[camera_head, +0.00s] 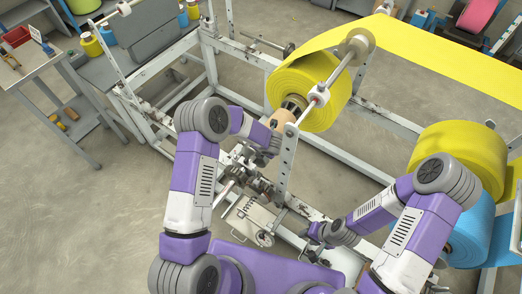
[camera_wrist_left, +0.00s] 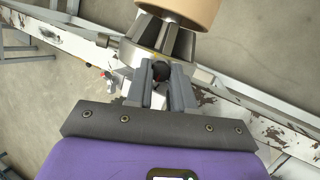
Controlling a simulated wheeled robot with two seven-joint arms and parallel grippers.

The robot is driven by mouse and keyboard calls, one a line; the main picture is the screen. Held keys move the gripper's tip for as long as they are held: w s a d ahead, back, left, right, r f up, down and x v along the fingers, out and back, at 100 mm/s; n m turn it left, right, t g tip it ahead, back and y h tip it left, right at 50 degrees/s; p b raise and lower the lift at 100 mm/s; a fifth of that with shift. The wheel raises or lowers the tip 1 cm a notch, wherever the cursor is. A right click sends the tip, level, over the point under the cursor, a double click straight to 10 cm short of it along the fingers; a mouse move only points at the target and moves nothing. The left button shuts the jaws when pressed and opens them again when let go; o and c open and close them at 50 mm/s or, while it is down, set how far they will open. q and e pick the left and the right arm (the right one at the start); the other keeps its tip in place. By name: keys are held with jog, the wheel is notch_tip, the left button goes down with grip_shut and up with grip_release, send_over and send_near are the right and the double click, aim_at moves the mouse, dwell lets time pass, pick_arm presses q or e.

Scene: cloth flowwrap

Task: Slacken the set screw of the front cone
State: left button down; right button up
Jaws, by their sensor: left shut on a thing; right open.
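The front cone (camera_wrist_left: 152,42) shows in the left wrist view as a grey metal cone with dark slots, against a tan cylinder (camera_wrist_left: 192,8). A dark round screw head (camera_wrist_left: 160,70) sits at its near side. My left gripper (camera_wrist_left: 161,88) is shut on this screw head, its two grey fingers on either side of it. In the head view my left gripper (camera_head: 272,146) is at the near end of the yellow roll (camera_head: 322,92), below the tan cylinder (camera_head: 282,118), and its fingers are hidden. My right gripper (camera_head: 309,240) is open and low by the front frame rail.
A perforated upright (camera_head: 286,160) stands close to the right of my left gripper. A yellow web (camera_head: 430,65) runs right from the roll. Yellow and blue rolls (camera_head: 468,240) stand near my right arm. A work table (camera_head: 28,62) is at the far left, with clear floor before it.

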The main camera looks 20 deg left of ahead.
dwell(0.5)
pick_arm(q)
jog(key=c, duration=1)
grip_release()
notch_tip(320, 180, up, 10)
jog(key=p, duration=0.2)
jog(key=shift+p, duration=0.35)
